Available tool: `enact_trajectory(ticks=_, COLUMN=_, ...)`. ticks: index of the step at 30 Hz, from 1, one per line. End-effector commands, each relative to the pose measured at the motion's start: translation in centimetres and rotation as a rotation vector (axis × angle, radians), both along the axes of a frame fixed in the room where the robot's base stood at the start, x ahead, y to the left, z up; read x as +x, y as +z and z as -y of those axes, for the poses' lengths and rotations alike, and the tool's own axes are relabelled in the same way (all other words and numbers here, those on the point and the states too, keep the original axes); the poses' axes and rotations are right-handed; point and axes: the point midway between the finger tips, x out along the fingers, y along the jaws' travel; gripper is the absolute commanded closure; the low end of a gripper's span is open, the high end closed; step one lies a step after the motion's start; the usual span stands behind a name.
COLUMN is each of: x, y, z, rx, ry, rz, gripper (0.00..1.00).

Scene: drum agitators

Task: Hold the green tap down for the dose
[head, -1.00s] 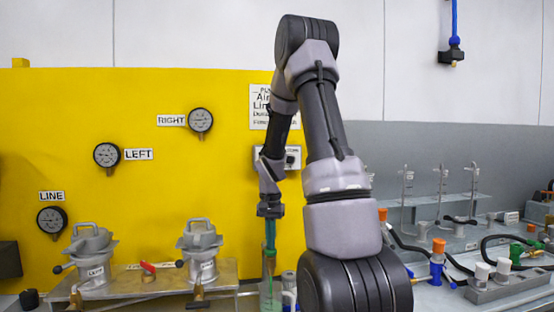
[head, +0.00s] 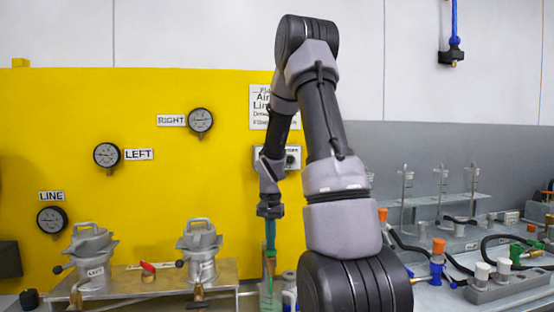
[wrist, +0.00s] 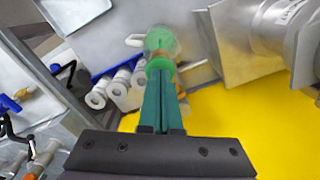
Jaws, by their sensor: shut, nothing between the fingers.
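The green tap (wrist: 161,43) shows in the wrist view as a rounded green body with a brownish band below it and a pale lever at its left. My gripper (wrist: 160,75) has its teal fingers shut together with nothing between them, and their tips overlap the lower part of the tap. I cannot tell whether they touch it or press it. In the head view my gripper (head: 270,250) points straight down at the right end of the metal bench, and the tap is too small and covered there to make out clearly.
Two grey lidded vessels (head: 92,245) (head: 200,240) stand on the metal bench in front of the yellow panel with gauges. White cylinders (wrist: 118,82) sit close to the tap in the wrist view. Glassware, hoses and coloured taps (head: 437,262) crowd the grey bench at right.

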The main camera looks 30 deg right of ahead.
Motion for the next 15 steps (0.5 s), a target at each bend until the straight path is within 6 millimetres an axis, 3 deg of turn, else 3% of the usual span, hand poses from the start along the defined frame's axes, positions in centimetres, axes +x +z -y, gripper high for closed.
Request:
enact_trajectory(ticks=8, x=0.0, y=0.2, z=0.0, rx=0.0, ry=0.0, rz=0.0, gripper=1.0)
enact_trajectory(ticks=15, x=0.1, y=4.4, z=0.0, rx=-0.001, ry=0.0, rz=0.005, gripper=1.0)
